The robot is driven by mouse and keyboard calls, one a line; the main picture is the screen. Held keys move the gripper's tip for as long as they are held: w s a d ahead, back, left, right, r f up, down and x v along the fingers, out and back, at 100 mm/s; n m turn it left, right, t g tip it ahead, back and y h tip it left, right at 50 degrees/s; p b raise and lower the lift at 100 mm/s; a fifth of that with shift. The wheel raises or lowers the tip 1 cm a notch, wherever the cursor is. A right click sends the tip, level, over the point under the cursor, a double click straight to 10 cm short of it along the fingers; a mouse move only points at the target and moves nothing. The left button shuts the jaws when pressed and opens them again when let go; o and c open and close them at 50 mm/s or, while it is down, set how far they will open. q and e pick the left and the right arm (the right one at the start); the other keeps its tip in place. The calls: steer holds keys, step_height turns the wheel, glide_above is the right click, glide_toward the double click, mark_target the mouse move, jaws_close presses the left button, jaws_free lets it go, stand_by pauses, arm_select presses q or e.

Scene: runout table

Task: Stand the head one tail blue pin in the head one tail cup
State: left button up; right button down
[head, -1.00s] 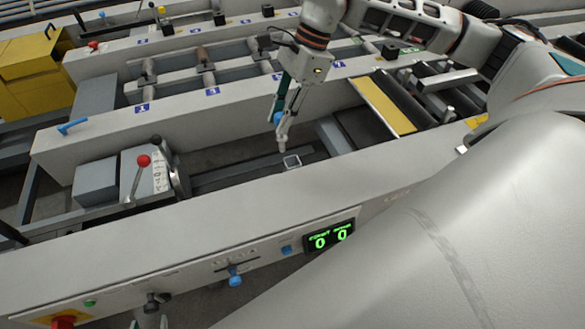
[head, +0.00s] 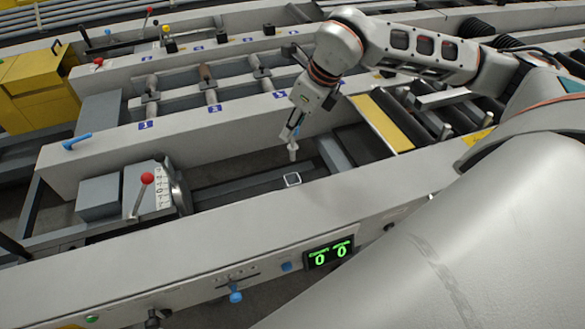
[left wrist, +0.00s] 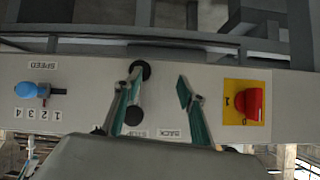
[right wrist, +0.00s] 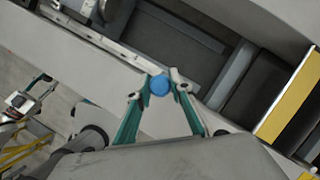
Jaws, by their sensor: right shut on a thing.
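My right gripper (head: 294,138) is shut on the blue pin, whose round blue top (right wrist: 159,85) shows between the fingertips in the right wrist view. In the head view its pale lower part (head: 293,152) points down from the fingers. The cup seems to be the small square, pale-rimmed holder (head: 292,180) on the dark rail; the pin's lower end is just above it in the picture, apart from it. I cannot tell the exact height or sideways offset. My left gripper (left wrist: 158,98) is open and empty, before a control panel.
A near beam (head: 220,245) carries a green counter display (head: 328,253) and knobs. A red-knobbed lever (head: 147,178) stands left of the rail. A yellow-edged dark tray (head: 382,122) and rollers lie to the right. The left wrist view shows a red switch (left wrist: 252,103).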

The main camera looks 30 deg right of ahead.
step_height(320, 180, down, 14)
steer(key=shift+p, duration=0.3)
steer(key=shift+r, duration=0.1)
steer(key=c, duration=1.8)
jaws_free()
steer(key=b+v, duration=0.1)
steer(key=v, duration=1.1)
